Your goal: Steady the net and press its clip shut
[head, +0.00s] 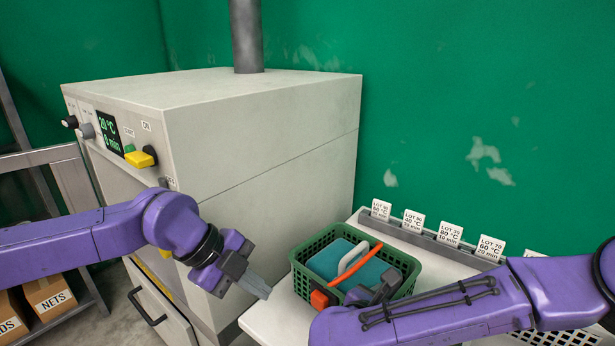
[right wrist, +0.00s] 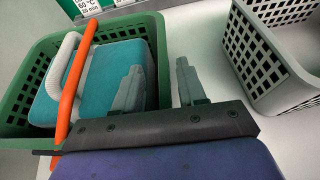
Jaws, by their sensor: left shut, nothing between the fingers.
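A teal bundle (head: 335,258) lies in a green basket (head: 408,262) on the white worktop. It is probably the net, but no mesh can be made out. A pale grey loop and an orange bar (head: 361,260), perhaps the clip, lie across it; the bar also shows in the right wrist view (right wrist: 75,80). I cannot tell whether the clip is shut. My left gripper (head: 262,289) is shut and empty, left of the basket. My right gripper (head: 378,288) is at the basket's near right side. In the right wrist view, its fingers (right wrist: 159,90) are apart, with the basket's rim between them.
A red-orange block (head: 319,299) sits at the basket's near left corner. A grey crate (right wrist: 262,60) stands beside the basket in the right wrist view. A rack of lot cards (head: 448,236) lines the wall. A large white machine (head: 250,130) stands left.

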